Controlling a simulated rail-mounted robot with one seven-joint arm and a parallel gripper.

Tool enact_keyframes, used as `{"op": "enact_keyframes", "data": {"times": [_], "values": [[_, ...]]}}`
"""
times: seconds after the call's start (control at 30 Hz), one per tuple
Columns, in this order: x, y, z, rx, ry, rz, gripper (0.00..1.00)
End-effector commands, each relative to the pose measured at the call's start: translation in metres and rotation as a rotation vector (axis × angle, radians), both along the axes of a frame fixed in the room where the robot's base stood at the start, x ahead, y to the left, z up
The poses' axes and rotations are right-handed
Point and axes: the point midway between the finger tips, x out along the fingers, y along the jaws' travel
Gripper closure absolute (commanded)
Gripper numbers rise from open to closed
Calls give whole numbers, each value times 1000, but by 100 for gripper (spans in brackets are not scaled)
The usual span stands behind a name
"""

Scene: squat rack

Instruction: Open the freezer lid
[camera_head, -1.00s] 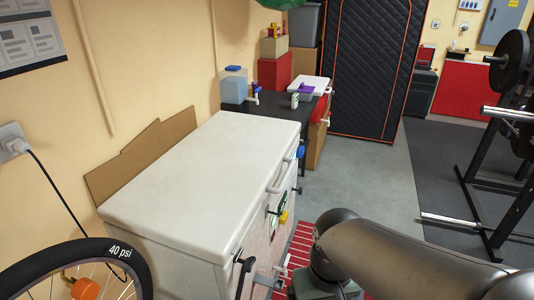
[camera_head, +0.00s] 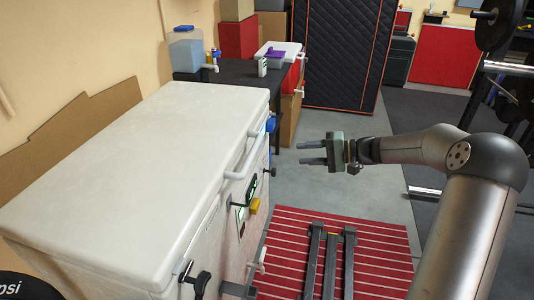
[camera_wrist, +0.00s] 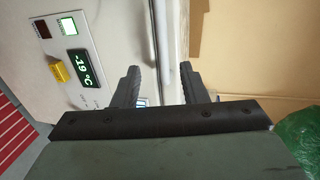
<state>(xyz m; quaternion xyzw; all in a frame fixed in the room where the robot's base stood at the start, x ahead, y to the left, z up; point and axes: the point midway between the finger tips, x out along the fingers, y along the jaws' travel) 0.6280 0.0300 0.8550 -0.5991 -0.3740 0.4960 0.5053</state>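The white chest freezer (camera_head: 190,245) stands left of centre in the head view, with its lid (camera_head: 130,165) down. A white bar handle (camera_head: 243,160) sticks out from the lid's front edge. My gripper (camera_head: 301,153) is open and empty, right of the handle and apart from it, with its fingers pointing left toward the freezer. In the wrist view my gripper's fingers (camera_wrist: 163,84) are spread, with the pale lid-edge and handle area (camera_wrist: 172,45) between and beyond them. A green temperature display (camera_wrist: 84,68) reads -19 °C beside a yellow knob (camera_wrist: 58,72).
A black latch (camera_head: 200,284) and a blue part (camera_head: 270,124) are on the freezer front. A red striped mat (camera_head: 385,250) lies before it. Cardboard (camera_head: 75,130) leans behind the freezer. A dark table (camera_head: 238,75) with a blue container (camera_head: 187,50) stands beyond its far end.

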Motion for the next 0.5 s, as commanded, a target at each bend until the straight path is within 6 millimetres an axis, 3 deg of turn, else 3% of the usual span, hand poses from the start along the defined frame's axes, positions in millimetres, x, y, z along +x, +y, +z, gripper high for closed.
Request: {"op": "enact_keyframes", "data": {"times": [0.17,0.5], "values": [[7,10,-1,20,-9,-6,61],[22,77,-16,18,-7,-4,61]]}}
